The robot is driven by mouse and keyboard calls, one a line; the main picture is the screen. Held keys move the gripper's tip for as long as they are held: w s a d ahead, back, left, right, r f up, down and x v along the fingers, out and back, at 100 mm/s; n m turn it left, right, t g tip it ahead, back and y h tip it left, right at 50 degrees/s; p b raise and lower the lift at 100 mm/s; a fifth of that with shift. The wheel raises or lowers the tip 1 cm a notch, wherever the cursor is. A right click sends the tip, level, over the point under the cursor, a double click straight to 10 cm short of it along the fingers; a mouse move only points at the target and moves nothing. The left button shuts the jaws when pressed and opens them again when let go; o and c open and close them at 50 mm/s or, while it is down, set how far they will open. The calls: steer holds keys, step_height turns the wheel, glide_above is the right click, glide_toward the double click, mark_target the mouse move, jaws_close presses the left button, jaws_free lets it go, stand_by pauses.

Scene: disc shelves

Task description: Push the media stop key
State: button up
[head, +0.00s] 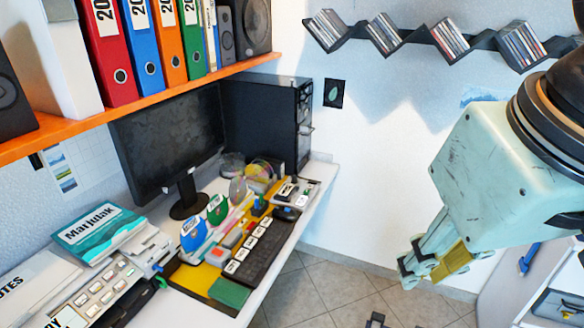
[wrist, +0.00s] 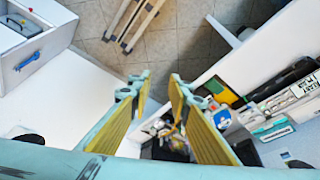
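A black keyboard (head: 268,252) lies on the desk in the head view, with a row of large white labelled keys (head: 250,243) along its left side. The labels are too small to read, so I cannot tell which key is media stop. A small panel (head: 296,190) with white keys lies beyond the keyboard's far end. My gripper (head: 420,266) hangs to the right of the desk, apart from the keyboard, over the floor side. In the wrist view my gripper (wrist: 159,78) has its two yellow-padded fingers spread, with nothing between them.
A monitor (head: 168,140) and a black computer tower (head: 268,120) stand at the back of the desk. A calculator-like device (head: 95,292) and a teal book (head: 92,232) lie at the near left. An orange shelf (head: 150,102) overhangs the desk. A white drawer unit (wrist: 32,45) shows upper left.

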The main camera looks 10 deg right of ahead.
jaws_close()
stand_by(1.1)
